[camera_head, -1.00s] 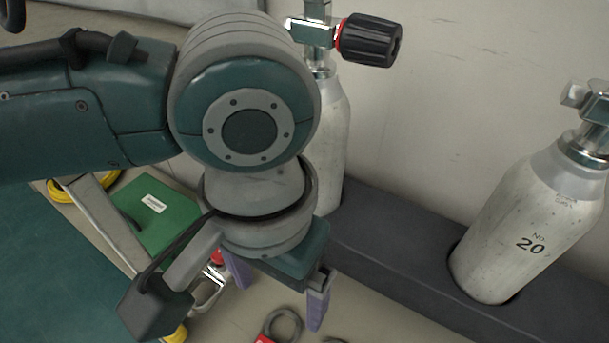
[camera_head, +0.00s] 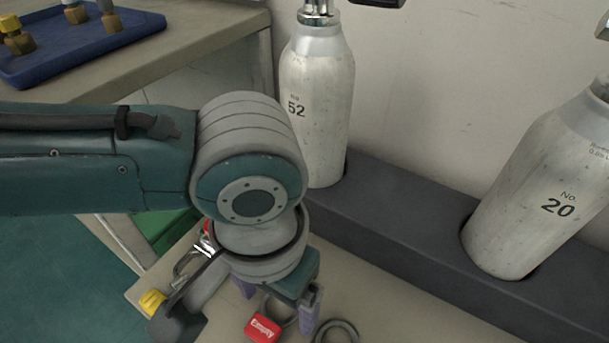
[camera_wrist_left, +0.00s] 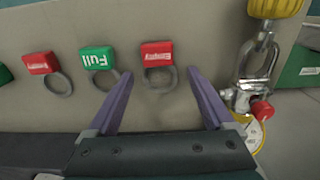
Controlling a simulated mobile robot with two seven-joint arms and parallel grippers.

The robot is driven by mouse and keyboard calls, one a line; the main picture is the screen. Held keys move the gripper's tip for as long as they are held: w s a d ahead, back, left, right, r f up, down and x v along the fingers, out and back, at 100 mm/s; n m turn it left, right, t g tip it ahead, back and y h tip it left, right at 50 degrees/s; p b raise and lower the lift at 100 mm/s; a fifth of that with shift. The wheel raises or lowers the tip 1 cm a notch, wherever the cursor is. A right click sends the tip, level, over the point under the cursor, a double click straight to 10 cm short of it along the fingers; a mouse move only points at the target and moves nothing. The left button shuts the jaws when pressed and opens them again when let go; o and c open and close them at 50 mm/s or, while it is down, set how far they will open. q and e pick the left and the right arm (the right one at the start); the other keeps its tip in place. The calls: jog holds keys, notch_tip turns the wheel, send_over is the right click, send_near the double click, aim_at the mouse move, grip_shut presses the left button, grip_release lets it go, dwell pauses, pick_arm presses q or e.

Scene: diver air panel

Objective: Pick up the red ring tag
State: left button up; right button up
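In the head view a red ring tag (camera_head: 263,327) marked "Empty" lies on the bench, partly behind my left gripper (camera_head: 276,306). In the left wrist view this red tag (camera_wrist_left: 157,54) with its grey ring lies ahead of and between the open purple fingers of my left gripper (camera_wrist_left: 158,84). Nothing is held. A second red "Empty" tag (camera_wrist_left: 41,63) lies at the far left, and a green "Full" tag (camera_wrist_left: 97,58) lies between the two. My right gripper is not in view.
Cylinders 52 (camera_head: 317,100) and 20 (camera_head: 535,190) stand in a dark rack (camera_head: 400,215) behind. A blue tray (camera_head: 85,45) with brass fittings is at upper left.

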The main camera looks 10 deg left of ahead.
pick_arm(q)
jog(key=c, duration=1.3)
jog(key=shift+r, duration=0.1)
notch_tip(320, 180, up, 20)
jog(key=p, duration=0.8)
